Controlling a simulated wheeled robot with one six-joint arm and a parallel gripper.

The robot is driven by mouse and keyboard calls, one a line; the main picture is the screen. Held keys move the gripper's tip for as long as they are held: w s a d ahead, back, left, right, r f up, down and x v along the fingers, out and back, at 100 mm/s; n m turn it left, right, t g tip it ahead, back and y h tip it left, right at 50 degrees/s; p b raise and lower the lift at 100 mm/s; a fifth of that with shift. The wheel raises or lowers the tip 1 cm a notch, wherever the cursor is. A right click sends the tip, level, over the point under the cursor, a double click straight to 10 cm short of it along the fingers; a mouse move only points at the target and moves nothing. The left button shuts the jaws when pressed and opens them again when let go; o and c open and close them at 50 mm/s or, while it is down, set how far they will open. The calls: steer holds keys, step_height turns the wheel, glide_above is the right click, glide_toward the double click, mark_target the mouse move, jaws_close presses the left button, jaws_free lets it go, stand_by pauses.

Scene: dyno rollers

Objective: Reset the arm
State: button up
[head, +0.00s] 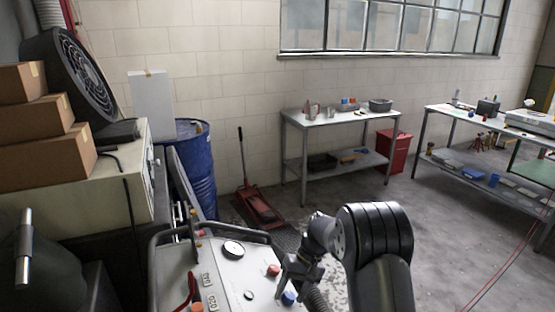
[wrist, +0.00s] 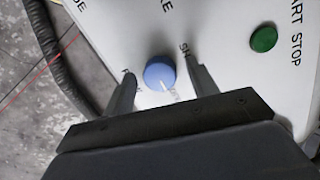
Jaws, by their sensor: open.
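My arm reaches over a light grey control panel (head: 225,268), and my gripper (head: 289,283) is low over its right part in the head view. In the wrist view my gripper (wrist: 162,72) is open, with one finger on each side of a round blue knob (wrist: 158,70). I see no finger clearly touching the knob, and I cannot tell how far down beside it the fingertips reach. The blue knob also shows in the head view (head: 289,298), just below the gripper. Nothing is held. Part of the panel lettering is hidden by the fingers.
A green button (wrist: 263,39) is right of the knob in the wrist view. A red knob (head: 273,270) and a gauge (head: 233,249) are on the panel. A dark hose (wrist: 62,55) runs along the panel's edge. A blue barrel (head: 192,165) and red floor jack (head: 260,207) stand beyond.

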stand_by(0.4)
steer(key=v, duration=1.1)
steer(key=x, duration=1)
steer(key=shift+s+a+f, duration=0.15)
steer(key=shift+a+f, duration=0.05)
steer(key=shift+f, duration=0.3)
steer(key=n+b, duration=0.1)
steer(key=n, duration=0.3)
steer(key=n+b, duration=0.1)
steer(key=n, duration=0.4)
steer(key=shift+t, duration=0.4)
steer(key=n, duration=0.4)
steer(key=shift+s+r, duration=0.1)
steer(key=n, duration=0.4)
steer(key=shift+t, duration=0.4)
steer(key=shift+v, duration=1.05)
